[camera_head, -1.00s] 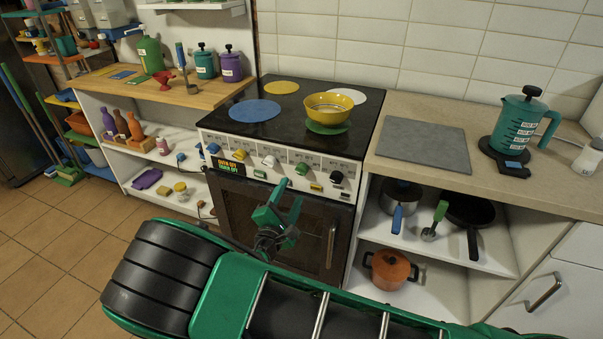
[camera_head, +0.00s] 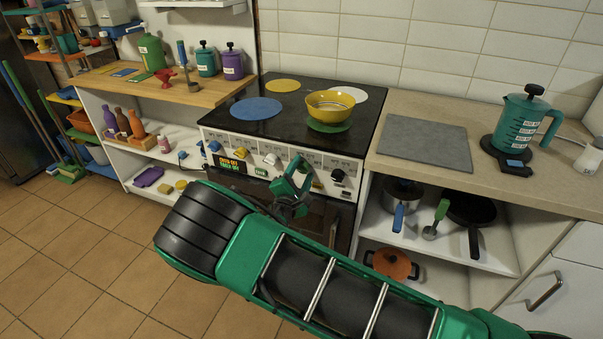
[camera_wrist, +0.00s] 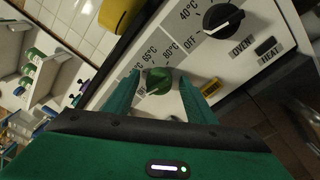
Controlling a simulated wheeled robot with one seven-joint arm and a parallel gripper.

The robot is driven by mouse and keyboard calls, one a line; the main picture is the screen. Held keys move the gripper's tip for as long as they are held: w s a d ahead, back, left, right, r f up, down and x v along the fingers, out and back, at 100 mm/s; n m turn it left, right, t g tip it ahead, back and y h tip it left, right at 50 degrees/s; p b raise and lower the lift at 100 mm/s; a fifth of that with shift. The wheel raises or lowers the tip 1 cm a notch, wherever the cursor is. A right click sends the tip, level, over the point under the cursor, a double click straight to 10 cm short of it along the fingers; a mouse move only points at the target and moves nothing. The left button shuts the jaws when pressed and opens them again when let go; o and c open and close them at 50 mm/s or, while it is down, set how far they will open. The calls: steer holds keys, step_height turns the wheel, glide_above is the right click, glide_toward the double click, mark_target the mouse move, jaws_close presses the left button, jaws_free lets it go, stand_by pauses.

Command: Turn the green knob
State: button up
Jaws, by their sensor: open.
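The green knob (camera_wrist: 158,80) is on the white front panel of the stove, with temperature marks around it, in the wrist view. My gripper (camera_wrist: 160,92) is open, with one green finger on each side of the knob. I cannot tell whether the fingers touch it. In the head view my gripper (camera_head: 290,180) is in front of the right half of the stove panel (camera_head: 226,146), and it hides the green knob there.
A black knob (camera_wrist: 222,18) sits close beside the green one, with a yellow block-like control (camera_wrist: 209,88) below. White (camera_head: 271,158) and yellow (camera_head: 240,152) knobs are further left. A yellow bowl (camera_head: 330,103) stands on the green hob disc above.

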steer(key=c, duration=1)
steer(key=shift+c, duration=0.2)
steer(key=shift+m, duration=0.3)
steer(key=m, duration=0.4)
steer(key=shift+f+m, duration=0.15)
steer(key=shift+m, duration=0.15)
steer(key=m, duration=0.4)
steer(key=shift+f+m+h, duration=0.15)
steer(key=shift+m+h, duration=0.25)
steer(key=shift+f, duration=0.1)
